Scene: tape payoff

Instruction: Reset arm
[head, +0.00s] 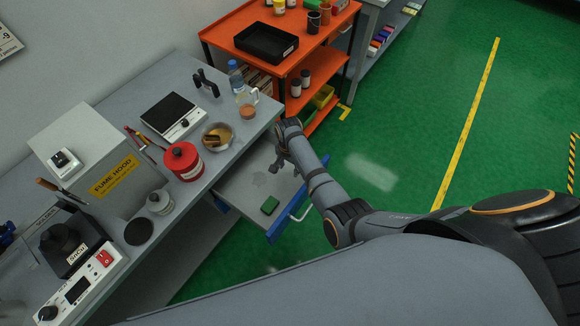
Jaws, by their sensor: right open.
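My right arm reaches in from the right, and its gripper (278,166) hangs over the open drawer (240,184) near the drawer's far end. The gripper is small here; its jaws are open and I see nothing held in them. The drawer is pulled out from under the grey bench and has a blue front with a light handle (300,212). A small green block (270,205) lies in the drawer near its front, apart from the gripper. My left gripper is not in view.
The bench carries a scale (172,116), a brown bowl (217,136), a red canister (183,160), a jug (246,101) and a fume hood box (92,155). An orange cart (224,32) with a black tray (266,43) stands behind.

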